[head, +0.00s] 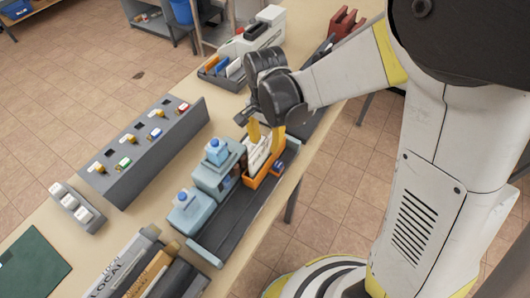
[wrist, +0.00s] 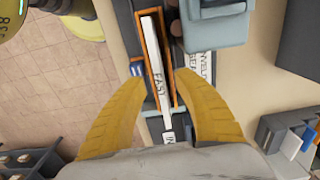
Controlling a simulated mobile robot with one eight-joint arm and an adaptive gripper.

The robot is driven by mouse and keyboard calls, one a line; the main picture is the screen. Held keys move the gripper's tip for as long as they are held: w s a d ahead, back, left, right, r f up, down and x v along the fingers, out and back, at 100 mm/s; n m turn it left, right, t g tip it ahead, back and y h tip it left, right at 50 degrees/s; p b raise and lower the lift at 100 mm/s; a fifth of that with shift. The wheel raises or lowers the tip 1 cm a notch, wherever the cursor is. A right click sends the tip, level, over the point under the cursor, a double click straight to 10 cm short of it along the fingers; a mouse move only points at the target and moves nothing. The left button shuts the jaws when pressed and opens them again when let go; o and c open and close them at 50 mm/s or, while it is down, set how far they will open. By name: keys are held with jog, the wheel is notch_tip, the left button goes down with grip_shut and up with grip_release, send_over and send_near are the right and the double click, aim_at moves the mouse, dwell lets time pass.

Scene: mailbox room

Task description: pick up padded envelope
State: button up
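An orange holder (head: 262,178) stands on the table with upright white, flat items in it. A white, thin item marked "FAST" (wrist: 154,62) stands on edge in the orange holder in the wrist view; it may be the padded envelope, but I cannot tell for certain. My gripper (wrist: 160,82) points down over the holder with its two yellow fingers apart, one on each side of the white item. A gap shows between each finger and the item. In the head view my gripper (head: 264,136) hides part of the holder's contents.
A grey rack with colored tags (head: 150,150) lies to the left. A file sorter (head: 225,72) and white device stand behind. Bare tabletop shows between the rack and tray.

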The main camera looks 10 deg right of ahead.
jog(key=shift+f, duration=0.8)
jog(key=shift+r, duration=0.1)
jog(key=shift+c, duration=0.4)
grip_shut()
jog(key=shift+r, duration=0.1)
